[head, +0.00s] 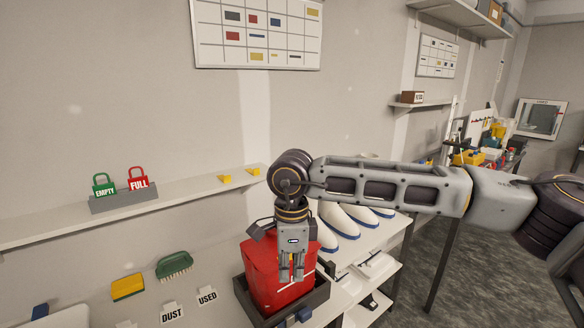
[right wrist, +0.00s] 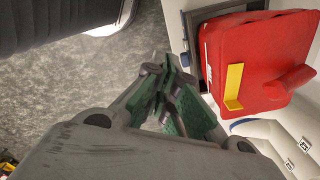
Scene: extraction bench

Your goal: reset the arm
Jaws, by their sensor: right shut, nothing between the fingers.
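My right arm reaches across the head view from the right edge, with its elbow-like bend at the middle. My right gripper (head: 291,277) hangs pointing down in front of the red container (head: 262,262). Its fingers are shut with nothing between them. In the right wrist view the green-padded fingers (right wrist: 178,105) are close together over the grey floor, with the red container (right wrist: 255,50) beside them at the right, apart from them. My left gripper is not in view.
A wall shelf (head: 60,228) holds a green EMPTY tag (head: 104,186) and a red FULL tag (head: 138,179). A green brush (head: 174,265) is at lower left. Floor is clear at right.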

